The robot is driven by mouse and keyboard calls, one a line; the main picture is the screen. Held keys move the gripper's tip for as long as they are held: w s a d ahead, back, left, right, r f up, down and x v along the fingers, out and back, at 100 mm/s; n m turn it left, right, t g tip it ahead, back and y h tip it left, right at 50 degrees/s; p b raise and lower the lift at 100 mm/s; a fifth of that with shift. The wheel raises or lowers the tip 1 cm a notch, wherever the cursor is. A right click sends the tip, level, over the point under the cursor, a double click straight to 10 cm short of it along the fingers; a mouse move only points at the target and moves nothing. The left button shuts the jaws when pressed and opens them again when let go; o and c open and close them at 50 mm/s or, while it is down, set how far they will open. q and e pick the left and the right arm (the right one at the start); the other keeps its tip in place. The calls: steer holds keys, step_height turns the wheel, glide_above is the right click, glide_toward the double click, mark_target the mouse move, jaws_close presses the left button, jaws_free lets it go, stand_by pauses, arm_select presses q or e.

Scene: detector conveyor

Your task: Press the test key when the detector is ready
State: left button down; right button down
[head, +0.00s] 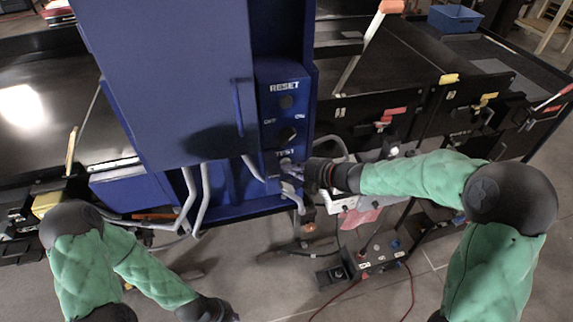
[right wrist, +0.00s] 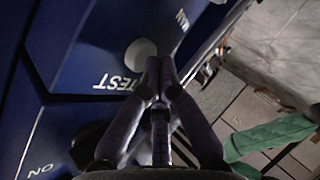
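The blue detector cabinet (head: 170,80) stands in the middle of the head view. Its side panel carries a RESET button (head: 286,102), a black OFF/ON knob (head: 288,134) and the TEST label (head: 284,153). The pale round test key (right wrist: 141,52) shows beside the TEST lettering in the right wrist view. My right gripper (right wrist: 160,62) has its fingers together and empty, tips close beside the key; I cannot tell whether they touch it. In the head view my right gripper (head: 291,170) partly covers the key. My left gripper (head: 228,314) is low, cut by the bottom edge, its fingers unclear.
Grey bent tubes (head: 190,195) stick out under the cabinet near the panel. A black conveyor (head: 420,55) with coloured latches runs to the right, and another dark surface (head: 45,95) lies left. A cart with cables (head: 375,255) stands below my right arm. Grey floor is open in front.

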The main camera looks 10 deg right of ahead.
steer(key=shift+w, duration=0.15)
steer(key=shift+s, duration=0.2)
stand_by(0.3)
steer(key=shift+s, duration=0.75)
steer(key=s, duration=0.5)
steer(key=shift+d+b, duration=0.15)
steer(key=shift+b, duration=0.15)
stand_by(0.6)
